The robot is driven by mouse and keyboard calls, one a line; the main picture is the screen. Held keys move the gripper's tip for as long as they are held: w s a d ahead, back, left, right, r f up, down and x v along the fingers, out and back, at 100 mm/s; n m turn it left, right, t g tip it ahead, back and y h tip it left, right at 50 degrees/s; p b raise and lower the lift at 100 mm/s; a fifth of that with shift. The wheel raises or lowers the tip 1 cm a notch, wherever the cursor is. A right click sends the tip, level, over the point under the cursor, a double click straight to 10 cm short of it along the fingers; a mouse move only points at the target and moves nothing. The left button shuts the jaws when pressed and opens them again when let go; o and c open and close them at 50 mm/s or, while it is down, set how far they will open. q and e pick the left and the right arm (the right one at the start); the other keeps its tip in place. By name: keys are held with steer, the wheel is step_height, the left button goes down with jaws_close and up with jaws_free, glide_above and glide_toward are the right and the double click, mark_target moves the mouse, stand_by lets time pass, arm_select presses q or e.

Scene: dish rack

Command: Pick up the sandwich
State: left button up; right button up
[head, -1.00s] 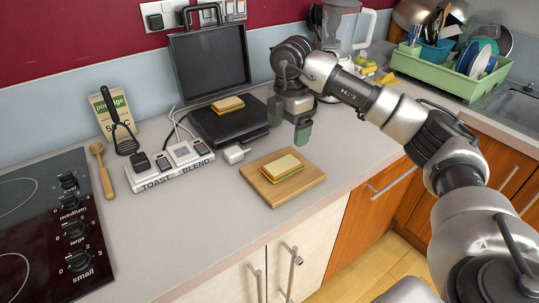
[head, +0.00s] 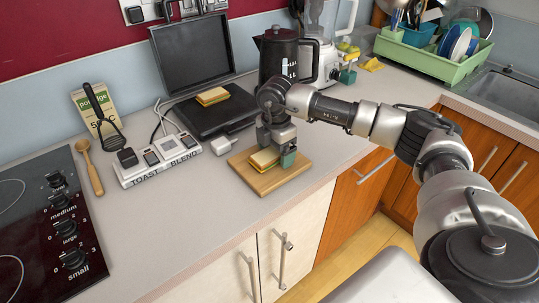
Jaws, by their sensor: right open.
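A sandwich (head: 264,160) lies on a wooden board (head: 263,187) near the counter's front edge. My right gripper (head: 276,151) is open and pointing down at this sandwich, with one green-tipped finger in front at its right side and the other finger behind it. The gripper hides the sandwich's back right part, and I cannot tell whether the fingers touch it. A second sandwich (head: 212,96) lies on the black open grill (head: 216,119) behind. My left gripper is out of view.
A dark kettle (head: 279,55) and a blender (head: 318,45) stand behind my right arm. A toast-and-blend switch block (head: 158,160), wooden spoon (head: 90,170) and hob (head: 45,225) are on the left. A green dish rack (head: 430,58) stands back right.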

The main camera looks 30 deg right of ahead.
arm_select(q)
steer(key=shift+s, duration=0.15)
arm_select(e)
steer(key=c, duration=0.5)
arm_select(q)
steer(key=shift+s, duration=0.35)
arm_select(e)
steer(key=c, duration=0.5)
